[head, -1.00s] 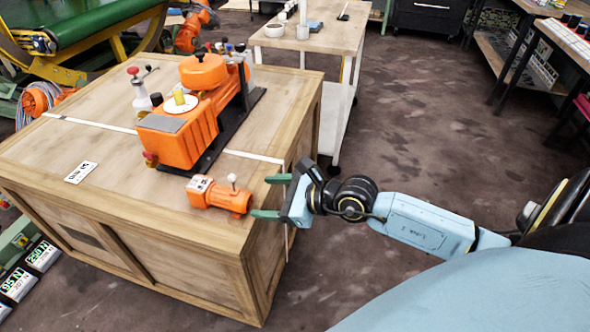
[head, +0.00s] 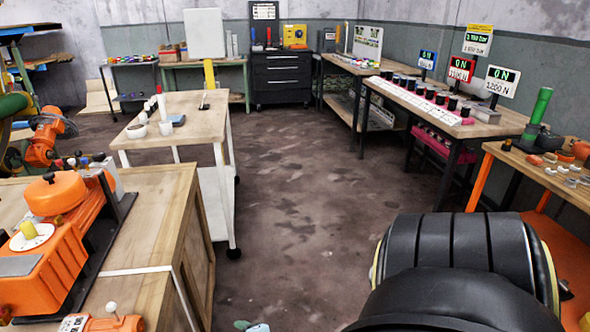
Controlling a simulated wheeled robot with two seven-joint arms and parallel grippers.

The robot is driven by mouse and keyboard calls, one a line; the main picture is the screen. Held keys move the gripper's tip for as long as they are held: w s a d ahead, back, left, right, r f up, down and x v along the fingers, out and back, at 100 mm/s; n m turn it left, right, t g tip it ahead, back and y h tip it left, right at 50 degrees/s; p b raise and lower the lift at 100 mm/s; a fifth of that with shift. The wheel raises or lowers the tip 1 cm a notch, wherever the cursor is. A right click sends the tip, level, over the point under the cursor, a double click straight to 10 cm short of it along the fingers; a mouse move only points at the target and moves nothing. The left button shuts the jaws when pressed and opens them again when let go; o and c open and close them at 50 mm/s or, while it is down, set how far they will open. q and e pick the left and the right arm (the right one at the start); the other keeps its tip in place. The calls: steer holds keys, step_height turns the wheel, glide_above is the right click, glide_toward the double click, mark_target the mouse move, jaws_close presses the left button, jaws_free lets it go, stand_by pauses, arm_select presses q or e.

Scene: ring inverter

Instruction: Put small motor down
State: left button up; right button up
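The small orange motor (head: 112,323) lies on the wooden crate top (head: 150,225) at the bottom left of the head view, cut off by the frame edge. Its white knob sticks up. Only a sliver of my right gripper (head: 245,325), green and light blue, shows at the bottom edge, right of the motor and apart from it. Its fingers are mostly out of frame, so its opening is hidden. My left gripper is not in view.
A large orange machine (head: 60,235) stands on the crate behind the motor. A white-legged cart (head: 190,125) with cups stands beyond the crate. Benches with force displays (head: 460,70) and a black drawer cabinet (head: 282,75) line the walls. The dark floor (head: 300,200) between is clear.

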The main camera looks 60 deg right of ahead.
steer(key=s+a+f+m+g+y, duration=0.1)
steer(key=s+a+f+m+g, duration=0.1)
steer(key=s+f+m+g, duration=0.2)
steer(key=s+a+f+m+g+y, duration=0.1)
steer(key=s+a+f+m+g, duration=0.2)
steer(key=s+f, duration=0.6)
steer(key=s+m+g, duration=0.1)
steer(key=s+m, duration=0.1)
steer(key=s, duration=0.2)
steer(key=shift+s+a, duration=0.15)
steer(key=shift+a, duration=0.1)
